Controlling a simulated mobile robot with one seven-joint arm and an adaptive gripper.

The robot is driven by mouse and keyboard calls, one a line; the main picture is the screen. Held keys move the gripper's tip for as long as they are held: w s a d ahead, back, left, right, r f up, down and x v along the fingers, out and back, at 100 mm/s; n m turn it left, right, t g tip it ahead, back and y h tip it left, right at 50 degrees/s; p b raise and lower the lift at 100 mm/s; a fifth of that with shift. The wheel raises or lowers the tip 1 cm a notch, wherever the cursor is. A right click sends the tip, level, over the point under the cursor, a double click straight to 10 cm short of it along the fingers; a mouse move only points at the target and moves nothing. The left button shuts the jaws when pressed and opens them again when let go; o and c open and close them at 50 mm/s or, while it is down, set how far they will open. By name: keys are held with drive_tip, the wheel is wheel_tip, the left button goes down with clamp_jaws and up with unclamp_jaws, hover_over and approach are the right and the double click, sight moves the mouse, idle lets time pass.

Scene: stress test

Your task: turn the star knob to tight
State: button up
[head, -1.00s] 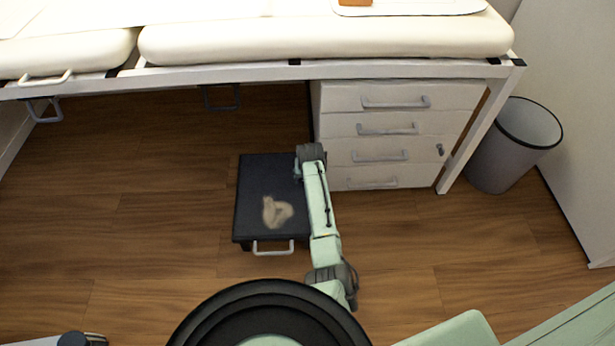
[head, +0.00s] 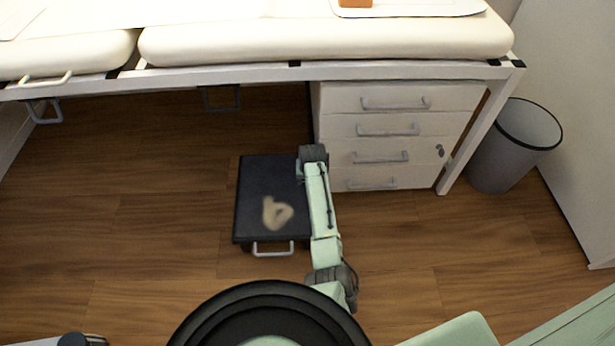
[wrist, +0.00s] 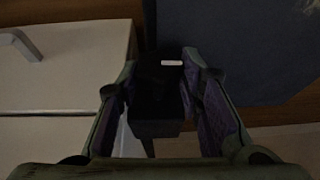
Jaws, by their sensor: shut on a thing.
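In the wrist view, my gripper (wrist: 160,90) is shut on a dark piece, which I take to be the star knob (wrist: 158,112). One finger is on each side of it. A short pale mark (wrist: 172,63) shows at the far end of the dark piece. The picture is too dark to make out the knob's lobes or how far it is turned. In the head view, my arm reaches down beside the dark step stool (head: 262,185), and my own wrist hides the fingers and knob.
A white drawer unit (head: 400,125) with grey handles stands just behind my wrist, under the cream padded bench (head: 330,38). A grey bin (head: 512,150) stands to its right. The stool top has a beige smudge (head: 277,212). Wooden floor is clear to the left.

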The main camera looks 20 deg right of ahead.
drive_tip(key=y, duration=0.2)
drive_tip(key=m+t+y, duration=0.1)
drive_tip(key=shift+d+f+y+b, duration=0.2)
drive_tip(key=shift+d+y+b, duration=0.05)
drive_tip(key=shift+y+b, duration=0.1)
drive_tip(key=shift+s+d+t+y+b, duration=0.1)
drive_tip(key=shift+t+y+b, duration=0.2)
drive_tip(key=shift+y+b, duration=0.45)
drive_tip(key=shift+m+y+b, duration=0.3)
drive_tip(key=shift+y+b, duration=0.1)
drive_tip(key=shift+b, duration=0.1)
drive_tip(key=o, duration=1.2)
drive_tip(key=shift+c, duration=0.2)
drive_tip(key=shift+r, duration=0.1)
